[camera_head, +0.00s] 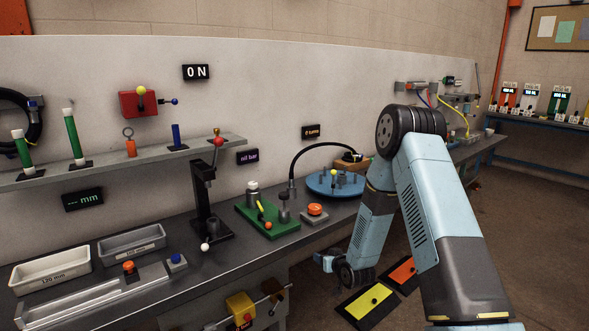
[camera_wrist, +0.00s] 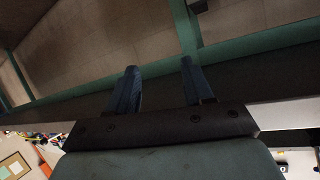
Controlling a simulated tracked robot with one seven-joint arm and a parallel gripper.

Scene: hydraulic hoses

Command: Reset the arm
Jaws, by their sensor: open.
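My arm (camera_head: 432,200) rises from the lower right of the head view, bends at a dark elbow joint and folds down in front of the bench's right part. Its lower end hangs beside the bench's front edge, above the yellow and orange floor panels. In the wrist view my gripper (camera_wrist: 158,64) has its two dark blue fingers apart, with nothing between them. Green beams (camera_wrist: 240,45) show behind the fingers in the wrist view.
The workbench (camera_head: 180,262) carries a black lever press (camera_head: 206,205), a green board (camera_head: 252,222), a blue round plate (camera_head: 322,184) and grey trays (camera_head: 130,243). A yellow panel (camera_head: 358,312) and an orange panel (camera_head: 403,272) lie low by my arm. Open floor (camera_head: 535,240) lies to the right.

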